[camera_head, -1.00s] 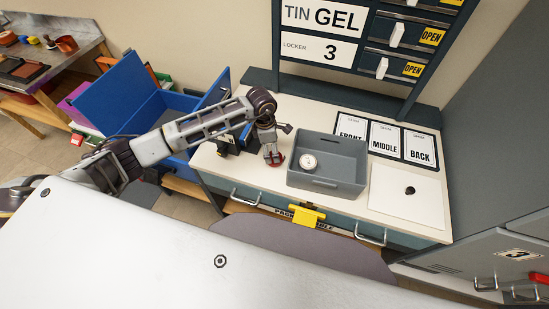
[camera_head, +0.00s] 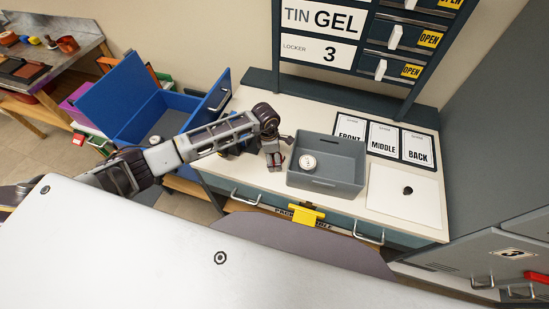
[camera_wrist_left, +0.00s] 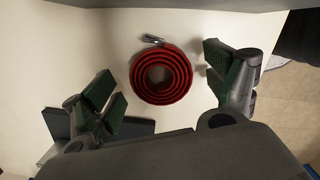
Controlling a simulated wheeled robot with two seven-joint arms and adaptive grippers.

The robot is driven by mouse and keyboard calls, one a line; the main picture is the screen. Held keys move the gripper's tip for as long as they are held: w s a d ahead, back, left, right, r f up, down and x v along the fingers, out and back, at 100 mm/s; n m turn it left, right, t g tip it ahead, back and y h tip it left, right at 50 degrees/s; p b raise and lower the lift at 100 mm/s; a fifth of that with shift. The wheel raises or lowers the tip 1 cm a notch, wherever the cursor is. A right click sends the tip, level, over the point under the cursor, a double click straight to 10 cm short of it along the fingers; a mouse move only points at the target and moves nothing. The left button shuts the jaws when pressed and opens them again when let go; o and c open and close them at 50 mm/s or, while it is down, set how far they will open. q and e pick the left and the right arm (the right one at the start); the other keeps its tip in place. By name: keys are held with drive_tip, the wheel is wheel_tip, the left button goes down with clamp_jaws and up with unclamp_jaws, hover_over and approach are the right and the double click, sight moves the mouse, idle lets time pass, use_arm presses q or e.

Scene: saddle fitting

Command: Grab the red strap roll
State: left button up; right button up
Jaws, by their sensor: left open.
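The red strap roll (camera_wrist_left: 161,75) lies coiled flat on the white desk top (camera_wrist_left: 50,50), with a metal end piece at its far edge in the left wrist view. My left gripper (camera_wrist_left: 165,92) is open, pointing down over the roll, with one finger on each side of it and the roll apart from both. In the head view my left gripper (camera_head: 274,163) is low over the desk, left of the grey tray, and mostly hides the roll. My right gripper is in neither view.
The grey tray (camera_head: 348,183) with a round white tin (camera_head: 308,163) stands close to the right of my gripper. A blue box (camera_head: 120,105) with open flaps is to the left. Label cards (camera_head: 383,138) and a white sheet (camera_head: 403,192) lie further right.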

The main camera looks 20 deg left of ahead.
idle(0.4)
use_arm(q)
drive_tip(key=c, duration=1.2)
drive_tip(key=shift+r, duration=0.1)
drive_tip(key=shift+r+b, duration=0.95)
drive_tip(key=shift+r, duration=4)
